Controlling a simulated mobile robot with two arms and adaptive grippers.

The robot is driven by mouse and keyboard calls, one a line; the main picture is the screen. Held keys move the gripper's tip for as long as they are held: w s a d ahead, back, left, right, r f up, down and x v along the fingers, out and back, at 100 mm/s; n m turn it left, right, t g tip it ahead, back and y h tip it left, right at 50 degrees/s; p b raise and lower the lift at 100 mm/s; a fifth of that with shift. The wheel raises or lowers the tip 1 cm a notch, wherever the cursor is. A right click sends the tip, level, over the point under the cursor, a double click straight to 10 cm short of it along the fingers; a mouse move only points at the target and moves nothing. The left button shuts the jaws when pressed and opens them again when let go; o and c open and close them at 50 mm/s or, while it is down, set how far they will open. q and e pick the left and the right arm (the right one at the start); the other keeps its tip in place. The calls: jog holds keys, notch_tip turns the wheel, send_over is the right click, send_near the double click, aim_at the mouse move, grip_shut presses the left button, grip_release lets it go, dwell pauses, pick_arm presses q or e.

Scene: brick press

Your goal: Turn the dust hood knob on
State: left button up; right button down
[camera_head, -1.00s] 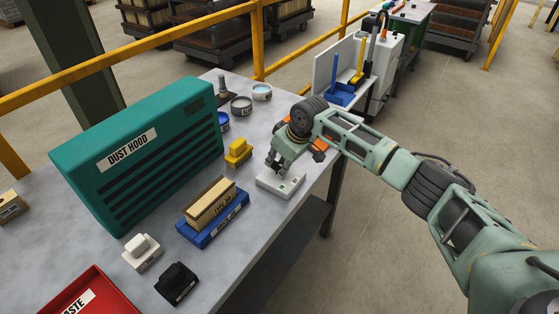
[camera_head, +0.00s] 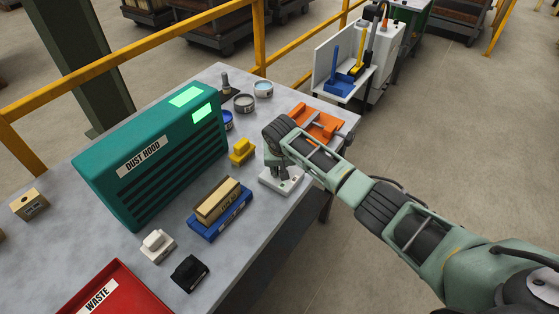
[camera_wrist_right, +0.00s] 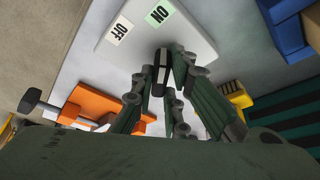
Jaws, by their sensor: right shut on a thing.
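The dust hood (camera_head: 150,150) is a teal box with dark slots on the left of the table in the head view. Two bright green panels (camera_head: 187,96) glow on it. The white switch box (camera_head: 285,182) lies near the table's right edge. In the wrist view the box (camera_wrist_right: 185,45) shows an OFF label (camera_wrist_right: 119,29) and an ON label (camera_wrist_right: 159,14). My right gripper (camera_head: 279,172) is over the box. Its fingers (camera_wrist_right: 163,82) are shut on the dark knob (camera_wrist_right: 161,58) with a white stripe, which points towards the ON side. My left gripper is out of view.
A yellow block (camera_head: 242,151) stands just left of the switch box, and an orange fixture (camera_head: 320,124) lies behind it. A blue tray (camera_head: 220,217) with a brick, white and black stamps, and a red waste tray (camera_head: 112,290) are nearer.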

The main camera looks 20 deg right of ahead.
jog(key=shift+r+m, duration=0.1)
jog(key=shift+m, duration=0.5)
jog(key=shift+h, duration=0.3)
jog(key=c, duration=1.7)
grip_release()
jog(key=shift+c, duration=0.2)
jog(key=v, duration=1.2)
